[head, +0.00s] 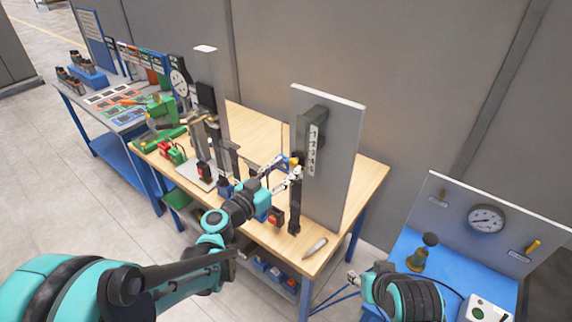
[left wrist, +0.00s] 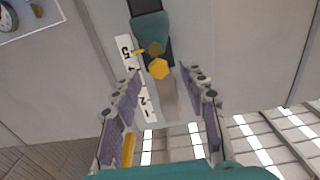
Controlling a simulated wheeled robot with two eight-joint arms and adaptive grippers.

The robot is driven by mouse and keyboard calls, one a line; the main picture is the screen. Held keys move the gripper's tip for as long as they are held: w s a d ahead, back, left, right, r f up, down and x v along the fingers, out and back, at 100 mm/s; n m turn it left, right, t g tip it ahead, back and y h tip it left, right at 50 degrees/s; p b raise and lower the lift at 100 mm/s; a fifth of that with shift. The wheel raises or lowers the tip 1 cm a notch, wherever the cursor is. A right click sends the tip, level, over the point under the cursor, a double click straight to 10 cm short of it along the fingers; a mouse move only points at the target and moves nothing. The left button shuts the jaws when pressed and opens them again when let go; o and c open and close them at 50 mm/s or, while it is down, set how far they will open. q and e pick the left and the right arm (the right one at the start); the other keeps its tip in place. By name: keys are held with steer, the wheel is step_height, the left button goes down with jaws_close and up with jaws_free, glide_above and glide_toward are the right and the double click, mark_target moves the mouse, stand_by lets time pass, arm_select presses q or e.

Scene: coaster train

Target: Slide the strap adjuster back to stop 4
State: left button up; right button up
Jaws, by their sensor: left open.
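The strap adjuster shows in the left wrist view as a teal block (left wrist: 150,28) with a yellow hexagonal knob (left wrist: 158,68) and a small yellow pointer. A white number scale (left wrist: 125,50) runs beside it, and the pointer lies near the 5 end. In the head view the scale (head: 312,150) is on a grey upright panel (head: 340,165), and a dark strap (head: 295,210) hangs below. My left gripper (head: 288,170) is open at the adjuster, its fingers on either side of the knob's line, apart from it. My right gripper (head: 354,278) is low; its jaw state is unclear.
The wooden table (head: 360,190) carries another upright post (head: 212,90) at its left and a small grey tool (head: 315,246) at its front. A blue bench with a gauge (head: 486,219) stands at the right. A second bench with trays (head: 115,100) stands at the far left.

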arm_select(q)
steer(key=shift+x, duration=1.2)
steer(key=shift+c, duration=0.2)
jaws_close()
steer(key=shift+r+p, duration=1.05)
steer(key=shift+r, duration=0.7)
steer(key=shift+f, duration=0.1)
steer(key=shift+o, duration=0.2)
jaws_free()
